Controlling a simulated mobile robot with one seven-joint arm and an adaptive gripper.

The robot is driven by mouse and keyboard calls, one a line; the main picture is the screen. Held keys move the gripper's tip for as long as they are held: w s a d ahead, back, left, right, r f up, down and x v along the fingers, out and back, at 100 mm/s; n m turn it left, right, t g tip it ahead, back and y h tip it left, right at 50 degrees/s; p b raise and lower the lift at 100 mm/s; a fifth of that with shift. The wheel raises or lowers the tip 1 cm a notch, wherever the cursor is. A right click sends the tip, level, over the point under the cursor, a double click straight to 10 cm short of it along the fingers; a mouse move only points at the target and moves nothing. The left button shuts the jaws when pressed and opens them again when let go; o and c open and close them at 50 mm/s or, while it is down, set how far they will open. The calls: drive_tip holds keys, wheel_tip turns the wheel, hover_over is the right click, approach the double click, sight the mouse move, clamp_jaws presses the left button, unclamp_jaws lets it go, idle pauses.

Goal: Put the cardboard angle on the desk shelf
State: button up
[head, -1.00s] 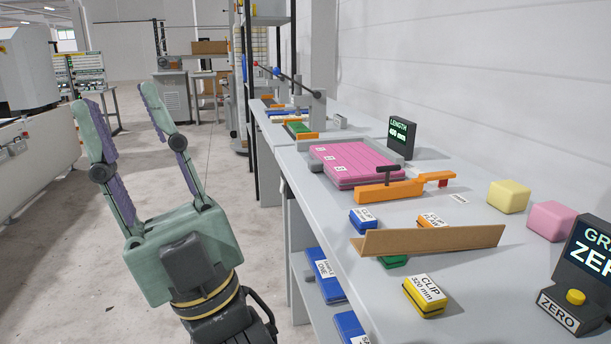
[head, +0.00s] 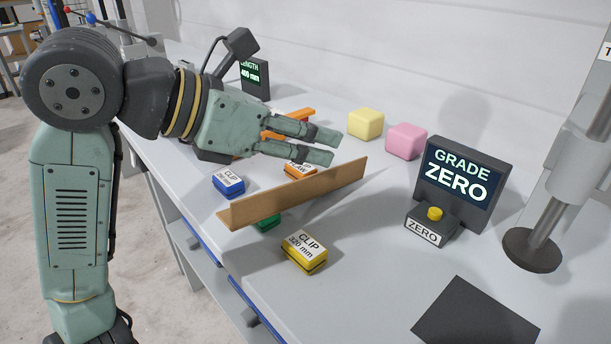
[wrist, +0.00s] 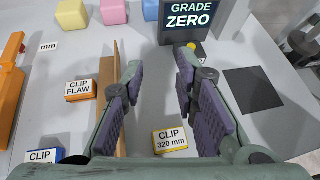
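The cardboard angle (head: 305,195) is a long brown L-shaped strip lying on the desk top, one flange standing up. It also shows in the wrist view (wrist: 106,78), partly hidden behind the left finger. My gripper (head: 331,147) is above the desk, just behind the angle in the head view, with its fingers apart and nothing between them. In the wrist view the open fingers (wrist: 160,62) are to the right of most of the strip. The desk shelf (head: 208,263) is below the desk top at its near left side, only partly visible.
Clip boxes in yellow (head: 304,253), blue (head: 228,184), green (head: 266,222) and orange (head: 299,171) surround the angle. The grade display (head: 455,180) and its zero button box, pink and yellow blocks, and a metal post (head: 545,225) stand farther right.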

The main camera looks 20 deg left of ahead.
sight(309, 176)
drive_tip(key=w+a+f+y, duration=0.1)
drive_tip(key=f, duration=0.1)
drive_tip(key=w+a+f+n+y, duration=0.1)
drive_tip(key=w+f, duration=0.1)
drive_tip(key=f, duration=0.1)
drive_tip(key=w+a+f+n+g+y+p, duration=0.1)
drive_tip(key=a+f+y, duration=0.1)
drive_tip(key=shift+w+f, duration=0.2)
drive_tip(key=shift+f, duration=0.05)
drive_tip(key=shift+p+x, duration=0.9)
drive_tip(key=shift+x, duration=1.95)
drive_tip(key=shift+d+r, duration=0.1)
drive_tip(key=shift+c, duration=0.6)
clamp_jaws()
